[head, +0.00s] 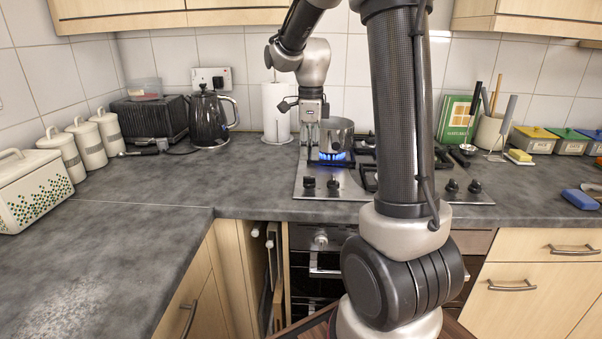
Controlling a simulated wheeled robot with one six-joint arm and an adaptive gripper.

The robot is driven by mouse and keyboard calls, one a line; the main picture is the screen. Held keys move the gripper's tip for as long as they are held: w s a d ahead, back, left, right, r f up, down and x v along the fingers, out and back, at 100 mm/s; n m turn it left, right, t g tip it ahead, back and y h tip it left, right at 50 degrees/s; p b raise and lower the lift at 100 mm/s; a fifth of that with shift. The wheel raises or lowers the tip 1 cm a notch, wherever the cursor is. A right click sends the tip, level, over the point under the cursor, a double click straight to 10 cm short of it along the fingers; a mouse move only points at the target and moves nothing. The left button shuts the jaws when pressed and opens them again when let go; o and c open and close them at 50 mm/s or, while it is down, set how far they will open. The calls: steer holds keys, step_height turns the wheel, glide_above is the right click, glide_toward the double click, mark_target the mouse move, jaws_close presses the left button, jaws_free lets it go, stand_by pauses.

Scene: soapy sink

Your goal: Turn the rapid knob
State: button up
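The steel gas hob (343,189) is set into the grey worktop. Two dark knobs show on its front left, the left knob (309,182) and the one beside it (333,182). Two more show on its front right, an inner knob (452,186) and an outer knob (474,187). I cannot read which one is the rapid knob. A blue flame (333,156) burns under a steel pot (337,134) at the hob's back left. My gripper (308,154) points down just left of the pot, above and behind the left knobs. Its fingers are too small to tell open or shut.
A black kettle (207,117), a toaster (152,120) and a paper roll (275,113) stand left of the hob. Utensils in a pot (490,133) and coloured tins (535,140) stand right. My arm hides the hob's middle. The left worktop is mostly clear.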

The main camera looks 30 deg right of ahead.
mark_target(309, 181)
steer(key=shift+w+f, duration=0.1)
steer(key=shift+f, duration=0.35)
step_height(309, 181, down, 7)
